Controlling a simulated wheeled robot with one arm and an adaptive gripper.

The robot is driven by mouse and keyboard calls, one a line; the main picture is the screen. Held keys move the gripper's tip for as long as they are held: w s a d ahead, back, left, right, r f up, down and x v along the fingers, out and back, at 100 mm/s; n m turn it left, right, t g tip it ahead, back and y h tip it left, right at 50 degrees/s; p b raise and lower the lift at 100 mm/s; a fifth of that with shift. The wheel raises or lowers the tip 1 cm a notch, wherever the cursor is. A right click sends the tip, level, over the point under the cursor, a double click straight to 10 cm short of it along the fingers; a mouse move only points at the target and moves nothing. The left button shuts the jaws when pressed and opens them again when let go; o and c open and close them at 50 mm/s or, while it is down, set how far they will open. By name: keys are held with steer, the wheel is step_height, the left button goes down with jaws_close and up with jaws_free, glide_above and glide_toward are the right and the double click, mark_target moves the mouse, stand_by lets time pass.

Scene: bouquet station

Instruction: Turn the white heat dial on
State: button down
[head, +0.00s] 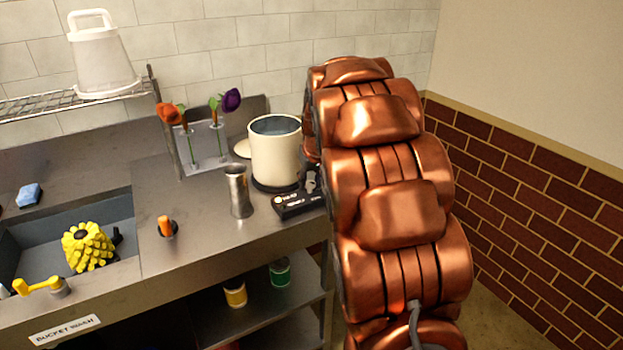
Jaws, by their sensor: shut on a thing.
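The cream pot (274,160) holds what looks like water and stands on a dark round heater plate. The heater's black control box (293,206) with small white lettering sits in front of it near the counter's edge. My gripper (312,186) shows only in part at the box's right end, low beside my copper arm. It is shut, with its fingers down at the box.
A metal cup (238,192) stands left of the control box. A glass holder (206,146) with an orange and a purple flower is behind it. A sink (121,211) with a yellow brush-like thing (88,247) is at left. My arm hides the counter's right end.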

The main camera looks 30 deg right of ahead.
steer(key=m+h, duration=0.1)
steer(key=m, duration=0.2)
steer(key=m+g+h+p, duration=0.1)
steer(key=m, duration=0.2)
steer(key=shift+w+a+m, duration=0.1)
steer(key=shift+a+m, duration=0.1)
steer(key=shift+m, duration=0.2)
steer(key=shift+g, duration=0.3)
steer(key=c, duration=0.8)
jaws_free()
steer(key=v, duration=1.2)
steer(key=shift+a, duration=0.15)
steer(key=shift+f, duration=0.1)
